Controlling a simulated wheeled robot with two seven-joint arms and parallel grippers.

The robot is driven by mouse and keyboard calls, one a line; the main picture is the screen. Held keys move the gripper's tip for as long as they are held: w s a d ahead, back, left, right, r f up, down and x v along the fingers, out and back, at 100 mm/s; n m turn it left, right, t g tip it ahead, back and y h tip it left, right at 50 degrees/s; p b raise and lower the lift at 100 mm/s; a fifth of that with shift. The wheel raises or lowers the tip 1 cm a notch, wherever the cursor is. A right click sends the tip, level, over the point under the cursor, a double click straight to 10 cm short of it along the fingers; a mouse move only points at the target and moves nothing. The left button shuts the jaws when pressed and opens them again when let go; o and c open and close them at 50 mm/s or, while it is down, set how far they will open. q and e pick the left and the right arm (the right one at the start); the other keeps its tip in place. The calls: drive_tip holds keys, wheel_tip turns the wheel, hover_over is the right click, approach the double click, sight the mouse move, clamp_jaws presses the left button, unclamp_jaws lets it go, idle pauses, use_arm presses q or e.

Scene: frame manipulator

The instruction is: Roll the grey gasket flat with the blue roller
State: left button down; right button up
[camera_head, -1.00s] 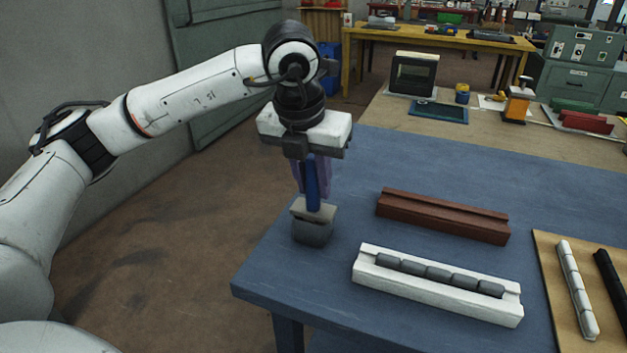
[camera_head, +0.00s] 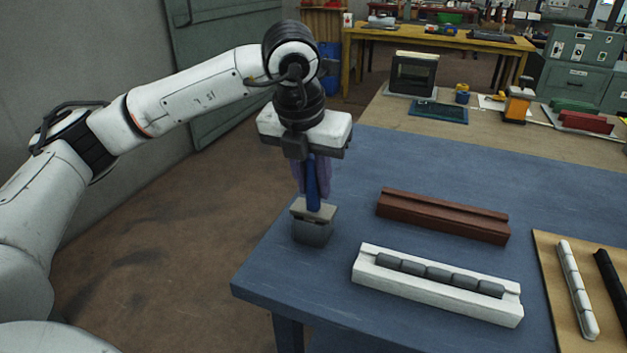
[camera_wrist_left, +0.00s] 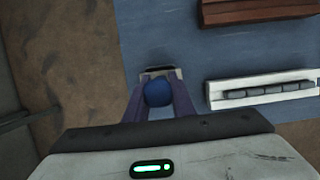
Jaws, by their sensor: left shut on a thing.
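The blue roller (camera_head: 312,190) stands upright with its lower end in a small grey holder (camera_head: 312,232) near the table's left edge. My left gripper (camera_head: 312,180) points down and is shut on the roller's blue handle. In the left wrist view the handle's round blue top (camera_wrist_left: 158,93) sits between the two purple fingers. The grey gasket (camera_head: 438,276) is a row of several rounded segments in the channel of a white frame (camera_head: 440,300), to the right of the gripper. It also shows in the left wrist view (camera_wrist_left: 265,90). My right gripper is not in view.
A brown grooved frame (camera_head: 442,216) lies behind the white frame. At the right, a tan board (camera_head: 547,262) holds a white segmented strip (camera_head: 576,288) and a black strip (camera_head: 610,285). The blue tabletop between holder and frames is clear.

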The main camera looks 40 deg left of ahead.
use_arm(q)
drive_tip(key=shift+r, duration=0.2)
idle(0.4)
drive_tip(key=shift+r+p, duration=0.35)
drive_tip(key=shift+r, duration=0.2)
drive_tip(key=shift+r+p, duration=2.1)
drive_tip(key=shift+r, duration=0.85)
drive_tip(key=shift+f, duration=0.15)
